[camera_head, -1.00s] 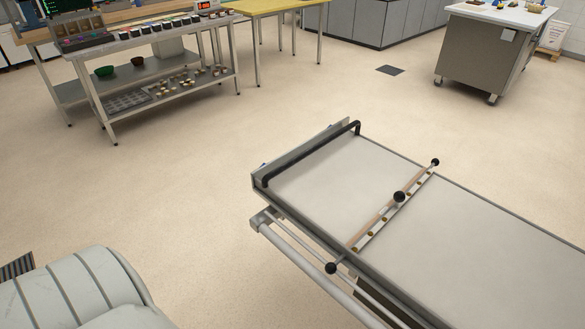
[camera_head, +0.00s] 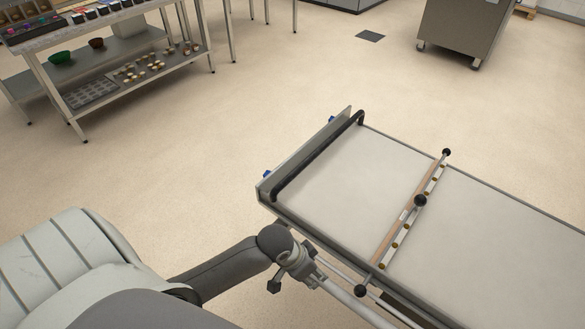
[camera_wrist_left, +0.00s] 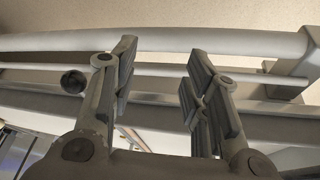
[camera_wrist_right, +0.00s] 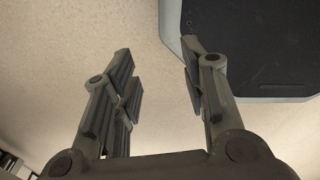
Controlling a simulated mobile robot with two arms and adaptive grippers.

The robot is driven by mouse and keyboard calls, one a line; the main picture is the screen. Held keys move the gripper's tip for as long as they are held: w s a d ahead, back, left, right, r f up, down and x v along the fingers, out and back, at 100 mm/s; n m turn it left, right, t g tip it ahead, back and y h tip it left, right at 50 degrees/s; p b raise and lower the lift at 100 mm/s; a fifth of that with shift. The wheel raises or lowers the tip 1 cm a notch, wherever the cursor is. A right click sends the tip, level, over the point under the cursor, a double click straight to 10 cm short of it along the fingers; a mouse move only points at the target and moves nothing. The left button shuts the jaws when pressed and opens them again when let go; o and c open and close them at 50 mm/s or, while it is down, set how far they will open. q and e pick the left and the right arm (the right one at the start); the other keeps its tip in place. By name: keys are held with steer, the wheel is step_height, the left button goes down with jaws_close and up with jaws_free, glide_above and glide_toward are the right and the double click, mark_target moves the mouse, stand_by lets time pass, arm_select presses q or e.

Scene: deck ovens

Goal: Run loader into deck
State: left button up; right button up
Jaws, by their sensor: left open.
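The loader (camera_head: 480,225) is a long bed with a pale belt surface, running from the centre to the right edge of the head view. A crossbar (camera_head: 398,230) with black knobs lies across it, and a black handle bar (camera_head: 315,158) spans its far-left end. A pale side rail (camera_head: 352,304) runs along its near side. My left gripper (camera_head: 302,268) is at this rail. In the left wrist view the open fingers (camera_wrist_left: 158,75) face the rail (camera_wrist_left: 160,42), which lies across the gap; contact is unclear. My right gripper (camera_wrist_right: 156,65) is open and empty above the floor.
A steel rack table (camera_head: 130,80) with bowls and small items stands at the back left. A grey wheeled cabinet (camera_head: 465,30) is at the back right. A dark floor grate (camera_head: 370,36) lies between them. The floor left of the loader is clear. No oven deck shows.

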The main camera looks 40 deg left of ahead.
arm_select(q)
steer(key=w+a+r, duration=0.5)
steer(key=w, duration=0.3)
steer(key=n, duration=0.4)
glide_toward(293, 171)
steer(key=shift+t, duration=0.3)
steer(key=x, duration=0.9)
steer(key=shift+s+f+p, duration=0.2)
steer(key=shift+s+p, duration=0.05)
steer(key=shift+p, duration=0.1)
arm_select(e)
steer(key=shift+w+a+r, duration=0.2)
steer(key=shift+a+r, duration=0.15)
steer(key=shift+r, duration=0.05)
arm_select(q)
jaws_close()
arm_select(e)
steer(key=shift+a, duration=0.15)
